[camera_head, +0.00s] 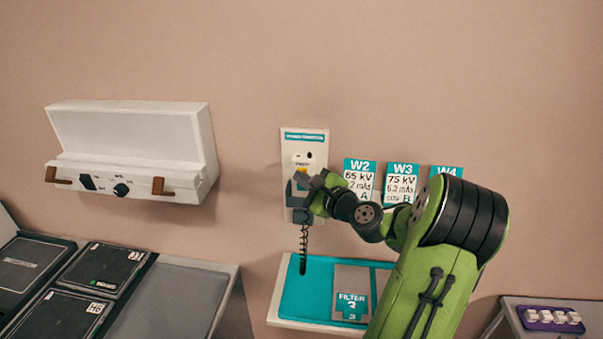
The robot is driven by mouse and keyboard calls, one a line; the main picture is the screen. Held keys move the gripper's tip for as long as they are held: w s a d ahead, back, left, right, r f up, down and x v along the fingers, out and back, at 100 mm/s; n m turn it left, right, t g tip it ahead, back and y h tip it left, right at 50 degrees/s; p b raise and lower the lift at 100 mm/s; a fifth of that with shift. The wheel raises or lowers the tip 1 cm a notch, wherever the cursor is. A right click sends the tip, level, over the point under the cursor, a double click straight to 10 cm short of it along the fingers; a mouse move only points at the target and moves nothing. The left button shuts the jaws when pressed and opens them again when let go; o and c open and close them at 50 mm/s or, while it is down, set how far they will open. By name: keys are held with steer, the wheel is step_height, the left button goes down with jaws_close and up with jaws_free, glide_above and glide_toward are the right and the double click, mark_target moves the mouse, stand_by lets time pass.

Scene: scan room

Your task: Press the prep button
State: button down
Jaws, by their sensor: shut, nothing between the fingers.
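A pale wall panel (288,150) with a teal heading strip hangs at the middle of the head view. It bears a white part (303,158) with a dark spot and a small yellow mark below it. My gripper (300,178) is in front of the panel's lower half, just below that white part. It is shut and empty. I cannot tell whether its tips touch anything. A dark coiled cord (304,240) hangs below it. No button can be clearly identified as the prep button; my gripper and wrist hide part of the panel.
Cards W2 (361,168), W3 (402,170) and W4 (447,171) hang to the right, partly behind my arm. Below is a shelf with a teal mat (305,290) and a filter plate (351,279). A white wall box (135,145) is at left, dark cassettes (100,268) lower left, a purple tray (536,325) lower right.

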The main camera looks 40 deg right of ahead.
steer(key=shift+w+d, duration=0.1)
steer(key=shift+d, duration=0.05)
stand_by(0.5)
steer(key=shift+s+a, duration=0.55)
steer(key=shift+a, duration=0.2)
steer(key=s+a+b, duration=0.1)
steer(key=a, duration=0.1)
steer(key=s+a, duration=0.2)
steer(key=shift+b, duration=0.4)
stand_by(0.4)
